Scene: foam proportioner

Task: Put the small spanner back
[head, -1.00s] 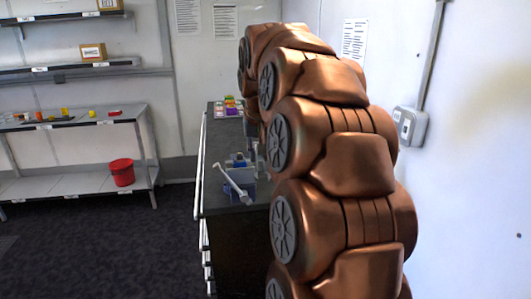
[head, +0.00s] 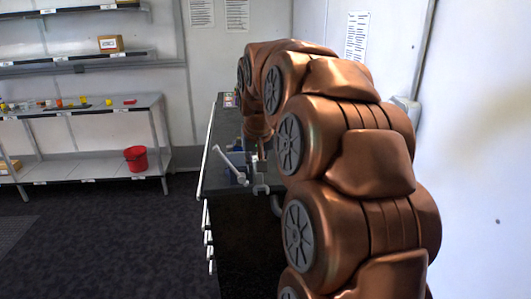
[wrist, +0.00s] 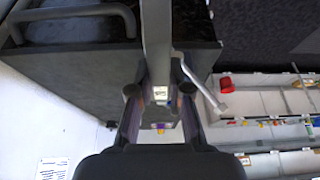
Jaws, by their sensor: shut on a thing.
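My gripper (wrist: 158,97) is shut on a grey spanner (wrist: 157,38), whose shaft runs up out of the picture between the fingers in the wrist view. In the head view my gripper (head: 257,158) is small and partly hidden by my arm, and the spanner's open-jawed end (head: 261,186) hangs below it, near the bench edge. The holder is mostly hidden in the head view.
The dark bench (head: 222,183) has a pale rail and handles along its left side. A shelf unit with small coloured items and a red bucket (head: 136,159) stands left, across open dark floor (head: 110,225). A white wall (head: 480,150) is close on the right.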

